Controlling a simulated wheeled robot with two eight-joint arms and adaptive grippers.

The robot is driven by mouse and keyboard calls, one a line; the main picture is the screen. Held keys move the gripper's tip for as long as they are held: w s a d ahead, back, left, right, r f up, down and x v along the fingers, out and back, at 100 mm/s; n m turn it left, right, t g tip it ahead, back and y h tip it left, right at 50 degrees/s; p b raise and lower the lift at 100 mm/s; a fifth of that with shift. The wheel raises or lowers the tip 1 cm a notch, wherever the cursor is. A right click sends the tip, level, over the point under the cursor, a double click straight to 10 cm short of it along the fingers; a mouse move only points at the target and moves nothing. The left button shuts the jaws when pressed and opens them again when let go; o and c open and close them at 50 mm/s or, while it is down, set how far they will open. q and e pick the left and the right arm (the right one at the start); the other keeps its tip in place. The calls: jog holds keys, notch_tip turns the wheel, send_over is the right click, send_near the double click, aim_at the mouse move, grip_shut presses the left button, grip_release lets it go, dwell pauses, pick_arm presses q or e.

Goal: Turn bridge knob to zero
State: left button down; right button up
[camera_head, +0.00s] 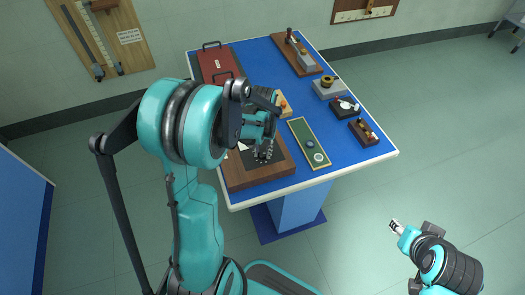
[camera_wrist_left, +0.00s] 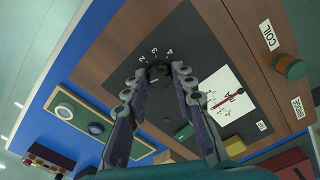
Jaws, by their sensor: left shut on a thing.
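The wooden instrument box (camera_head: 245,181) with a black top panel (camera_head: 257,158) sits at the near left of the blue bench top. In the left wrist view its black panel (camera_wrist_left: 205,48) bears a dark round knob (camera_wrist_left: 158,75) ringed by white numerals. My left gripper (camera_wrist_left: 160,76) has its fingers on either side of this knob and is shut on it. The fingers partly hide the knob, and its pointer cannot be read. In the head view my left gripper (camera_head: 262,147) is over the panel and hides the knob. My right gripper (camera_head: 396,226) is off the bench, lower right, with its jaws unclear.
A green board (camera_head: 302,133) lies right of the box. A red case (camera_head: 216,63) is behind. Several small instruments stand along the bench's right side.

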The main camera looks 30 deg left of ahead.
aim_at(263, 154)
pick_arm(q)
jog(key=shift+n, duration=1.9)
jog(key=c, duration=1.3)
grip_release()
jog(key=shift+o, duration=0.2)
jog(key=shift+r, duration=0.15)
notch_tip(263, 154, up, 12)
